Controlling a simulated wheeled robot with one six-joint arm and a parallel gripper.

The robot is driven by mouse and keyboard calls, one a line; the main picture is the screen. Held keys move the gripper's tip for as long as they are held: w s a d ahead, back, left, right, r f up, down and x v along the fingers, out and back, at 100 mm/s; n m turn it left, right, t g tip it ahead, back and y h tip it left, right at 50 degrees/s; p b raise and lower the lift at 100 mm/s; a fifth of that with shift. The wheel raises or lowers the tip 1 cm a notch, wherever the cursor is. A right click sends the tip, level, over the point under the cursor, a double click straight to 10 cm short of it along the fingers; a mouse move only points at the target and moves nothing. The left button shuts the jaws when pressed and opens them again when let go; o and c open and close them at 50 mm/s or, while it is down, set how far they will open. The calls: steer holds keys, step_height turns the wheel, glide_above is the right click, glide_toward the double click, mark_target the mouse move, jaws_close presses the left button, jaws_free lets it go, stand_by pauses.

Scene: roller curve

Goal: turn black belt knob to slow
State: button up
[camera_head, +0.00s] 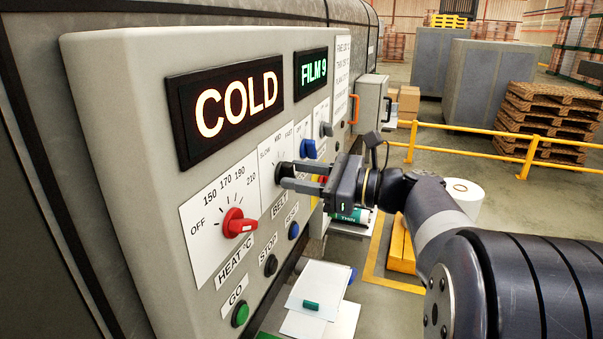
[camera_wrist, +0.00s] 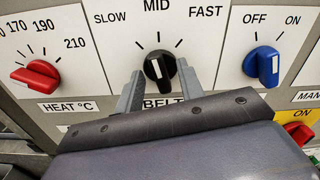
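The black belt knob (camera_wrist: 160,67) is on the grey control panel, above the BELT label. Its white pointer line is near upright, toward MID; SLOW is printed to the left and FAST to the right. In the head view the black knob (camera_head: 281,172) is partly hidden by my gripper (camera_head: 290,175). In the wrist view my gripper (camera_wrist: 160,70) is open, with one finger on each side of the knob and small gaps to it. Whether either finger touches the knob is hard to tell.
A red heat knob (camera_wrist: 36,76) is left of the belt knob and a blue OFF/ON knob (camera_wrist: 264,65) is right. Below are a green GO button (camera_head: 240,314) and a black STOP button (camera_head: 271,265).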

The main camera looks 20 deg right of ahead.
steer(key=shift+c, duration=0.2)
jaws_close()
steer(key=shift+f, duration=0.1)
steer(key=n+b, duration=0.4)
steer(key=n, duration=0.1)
steer(key=shift+n+b, duration=0.3)
steer(key=shift+b, duration=0.05)
